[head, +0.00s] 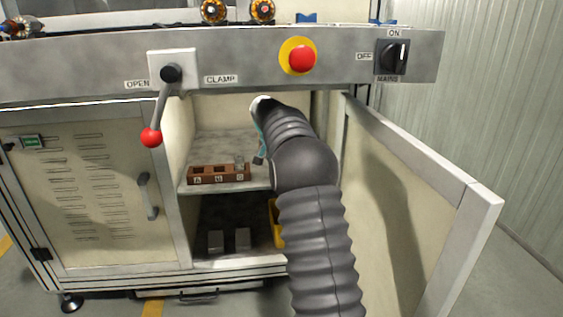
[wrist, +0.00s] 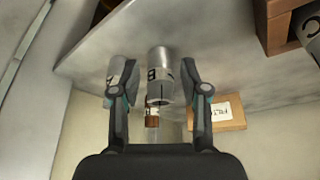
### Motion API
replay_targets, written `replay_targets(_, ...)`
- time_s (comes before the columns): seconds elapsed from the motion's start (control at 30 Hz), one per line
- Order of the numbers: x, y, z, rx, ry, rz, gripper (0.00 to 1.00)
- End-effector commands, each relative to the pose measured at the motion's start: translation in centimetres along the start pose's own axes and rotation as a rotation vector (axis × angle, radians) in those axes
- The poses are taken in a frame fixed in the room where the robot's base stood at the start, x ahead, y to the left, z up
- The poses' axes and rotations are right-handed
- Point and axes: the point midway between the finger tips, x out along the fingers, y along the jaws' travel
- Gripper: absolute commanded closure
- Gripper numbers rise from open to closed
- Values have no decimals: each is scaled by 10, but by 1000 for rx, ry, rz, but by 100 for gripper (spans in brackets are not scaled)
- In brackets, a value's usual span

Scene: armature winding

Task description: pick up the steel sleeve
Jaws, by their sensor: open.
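A grey metallic cylinder (wrist: 160,62), looking like the steel sleeve, stands between the two fingers of my gripper (wrist: 149,68) in the wrist view. It has a dark letter on its side, and a gap shows at the right finger. My gripper is open. A second grey cylinder (wrist: 118,72) is partly hidden behind the left finger. In the head view my gripper (head: 259,157) is mostly hidden by my arm, inside the open cabinet, to the right of the rack. I cannot tell whether the fingers touch the cylinder.
A brown rack (head: 205,180) lettered A, B, C sits on the cabinet shelf (head: 222,145), with a grey piece (head: 239,161) at its C end. A labelled brown box (wrist: 222,116) is right of my fingers. The open door (head: 400,190) stands to the right.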

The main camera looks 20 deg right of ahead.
Motion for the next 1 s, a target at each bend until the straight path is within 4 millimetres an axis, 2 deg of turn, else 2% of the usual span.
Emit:
replay_targets(0.1, 6, 1, -15, 2, 0, 1, 55)
replay_targets(0.23, 10, 0, -25, 1, 0, 1, 55)
replay_targets(0.4, 20, 0, -23, 0, 0, 0, 55)
replay_targets(0.7, 22, 0, -23, 0, 0, 0, 55)
replay_targets(0.73, 21, 0, -23, 0, 0, 0, 57)
replay_targets(0.9, 21, 0, -23, 0, 0, 0, 100)
replay_targets(1.0, 21, 0, -23, 0, 0, 0, 100)
